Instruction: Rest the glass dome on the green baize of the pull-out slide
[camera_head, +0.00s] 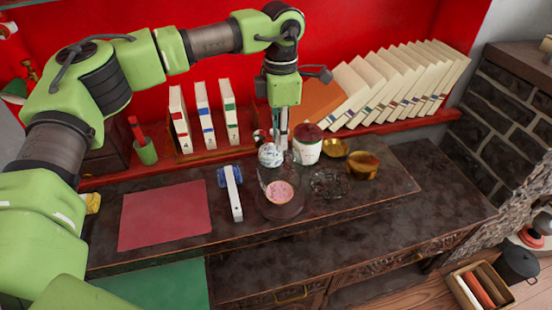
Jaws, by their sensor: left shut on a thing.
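The glass dome (268,180) is clear and hard to make out. It shows as a faint upright outline around a round pink patterned piece (280,192), on a dark round base. My left gripper (283,145) points down above it, shut on the dome's top; the knob itself is hard to see. Whether the dome is lifted off its base I cannot tell. The green baize (165,286) of the pull-out slide shows at the lower left, bare where visible and partly cut off by the picture edge and my left arm. My right gripper is not in view.
A white-and-blue round piece (270,155), a red-topped white jar (307,146), a brass bowl (363,165) and a dark openwork stand (329,183) crowd the dome. A blue-and-white handled tool (233,190) and a red mat (165,215) lie left. Books (405,85) stand behind.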

